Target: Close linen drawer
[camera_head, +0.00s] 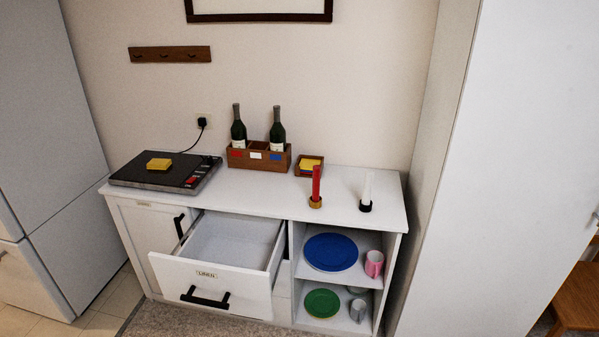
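The linen drawer (212,285) is pulled well out of the white hutch (255,195). Its front carries a small "LINEN" label and a black bar handle (205,297). The part of the drawer's inside that shows looks empty. Neither of my grippers shows in the head view.
A black hob (165,176) with a yellow block on it, a wooden bottle rack (258,160) and red (316,188) and white (366,192) candles stand on the top. Open shelves at right hold a blue plate (331,252), a green plate (322,303) and mugs (374,263). A tall white panel stands right.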

